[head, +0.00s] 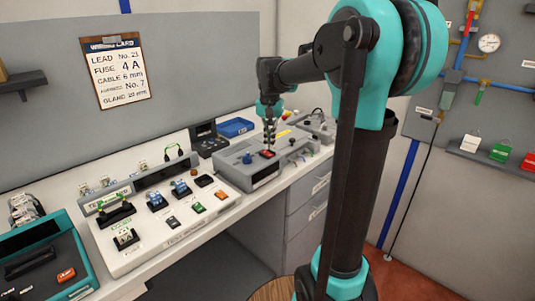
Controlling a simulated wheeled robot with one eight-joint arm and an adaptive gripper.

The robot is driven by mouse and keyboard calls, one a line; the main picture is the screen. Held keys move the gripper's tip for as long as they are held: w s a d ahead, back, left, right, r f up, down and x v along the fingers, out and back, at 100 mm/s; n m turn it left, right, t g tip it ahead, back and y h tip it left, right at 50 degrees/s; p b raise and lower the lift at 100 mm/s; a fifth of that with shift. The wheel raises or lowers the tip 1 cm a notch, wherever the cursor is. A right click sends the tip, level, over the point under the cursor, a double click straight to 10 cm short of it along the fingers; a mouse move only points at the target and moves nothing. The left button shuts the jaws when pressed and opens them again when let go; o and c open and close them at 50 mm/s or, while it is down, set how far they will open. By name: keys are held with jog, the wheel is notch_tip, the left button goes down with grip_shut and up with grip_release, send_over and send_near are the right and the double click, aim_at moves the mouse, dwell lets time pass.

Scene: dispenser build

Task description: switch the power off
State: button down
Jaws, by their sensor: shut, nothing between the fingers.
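My gripper (269,141) points straight down above a grey box unit (268,172) on the bench. Its fingers are shut and hold nothing. Its tips are at or just above a red switch (267,154) on top of that unit; I cannot tell whether they touch. The unit also has a blue knob (247,159) to the left of the switch. The position of the red switch is too small to read. No power label can be made out on the unit.
A white test board (150,262) with several switches and modules lies left of the unit. A teal device (40,252) stands at the far left. A blue tray (236,128) and a black case (207,141) sit behind. My arm fills the right middle.

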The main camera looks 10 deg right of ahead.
aim_at(270, 155)
jog(key=shift+r, duration=2.25)
